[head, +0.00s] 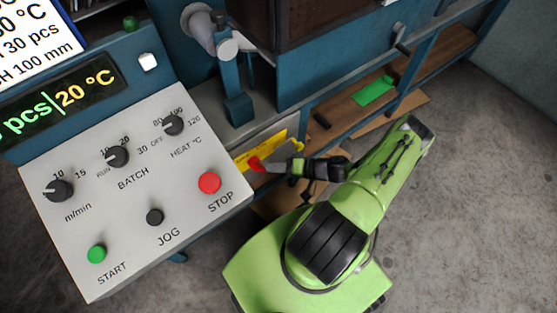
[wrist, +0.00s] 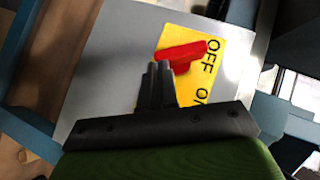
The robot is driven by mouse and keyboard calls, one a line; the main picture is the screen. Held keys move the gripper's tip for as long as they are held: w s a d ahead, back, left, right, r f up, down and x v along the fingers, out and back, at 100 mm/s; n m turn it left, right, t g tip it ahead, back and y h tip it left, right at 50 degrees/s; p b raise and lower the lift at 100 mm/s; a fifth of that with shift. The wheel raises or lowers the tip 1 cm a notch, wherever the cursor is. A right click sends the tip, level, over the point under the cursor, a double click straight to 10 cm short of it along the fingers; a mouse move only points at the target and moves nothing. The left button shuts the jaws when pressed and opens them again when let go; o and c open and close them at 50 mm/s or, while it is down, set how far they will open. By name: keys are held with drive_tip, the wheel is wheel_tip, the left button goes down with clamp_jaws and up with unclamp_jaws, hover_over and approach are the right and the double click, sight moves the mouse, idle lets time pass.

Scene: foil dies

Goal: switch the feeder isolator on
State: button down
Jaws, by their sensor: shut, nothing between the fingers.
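The feeder isolator has a red handle (wrist: 182,56) on a yellow plate (wrist: 222,50) marked OFF and ON. In the wrist view the handle's right end lies beside the word OFF; ON is lower on the plate and partly hidden by my gripper. The red handle (head: 254,163) and yellow plate (head: 262,152) also show in the head view, just right of the control panel. My gripper (wrist: 158,68) is shut and empty, its tips at the lower left part of the handle. I cannot tell whether they touch it. In the head view my gripper (head: 285,167) points left toward the handle.
The sloped control panel (head: 130,220) with knobs and a red STOP button (head: 209,183) stands close left of the isolator. A blue machine frame (head: 330,60) rises behind. A green piece (head: 373,90) lies on a wooden shelf. Open floor (head: 470,200) is at right.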

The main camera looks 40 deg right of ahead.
drive_tip(key=shift+a+f+b, duration=0.3)
drive_tip(key=shift+f+b, duration=0.4)
drive_tip(key=shift+f, duration=0.2)
idle(0.4)
